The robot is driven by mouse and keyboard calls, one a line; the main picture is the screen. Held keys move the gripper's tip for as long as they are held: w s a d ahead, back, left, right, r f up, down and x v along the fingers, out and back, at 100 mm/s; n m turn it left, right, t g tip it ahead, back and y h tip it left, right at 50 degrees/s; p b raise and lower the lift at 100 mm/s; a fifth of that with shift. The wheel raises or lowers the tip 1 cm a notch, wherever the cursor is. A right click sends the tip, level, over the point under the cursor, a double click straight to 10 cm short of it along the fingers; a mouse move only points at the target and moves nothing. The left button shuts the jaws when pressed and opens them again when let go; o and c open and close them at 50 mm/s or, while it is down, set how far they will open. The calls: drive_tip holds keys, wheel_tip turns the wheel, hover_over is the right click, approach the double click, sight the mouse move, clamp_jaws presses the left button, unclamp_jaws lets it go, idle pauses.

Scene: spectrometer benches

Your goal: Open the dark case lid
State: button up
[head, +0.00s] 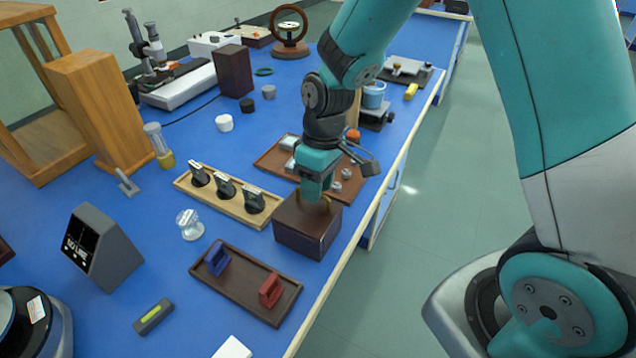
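A dark brown case (303,240) stands near the table's right edge, with its lid looking closed. My gripper (314,198) points down at the top of the case, its tips at or just above the lid. A small brass-coloured curved piece shows beside the fingertips. The gripper hides much of the lid, and I cannot tell whether the fingers are closed on anything or touch the lid.
A wooden holder (228,218) with several black pieces stands left of the case. A brown tray (232,283) with a blue and a red block lies in front. Another brown tray (270,160) lies behind. A taller dark box (233,72) stands farther back.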

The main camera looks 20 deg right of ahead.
clamp_jaws()
drive_tip(key=shift+r, duration=0.1)
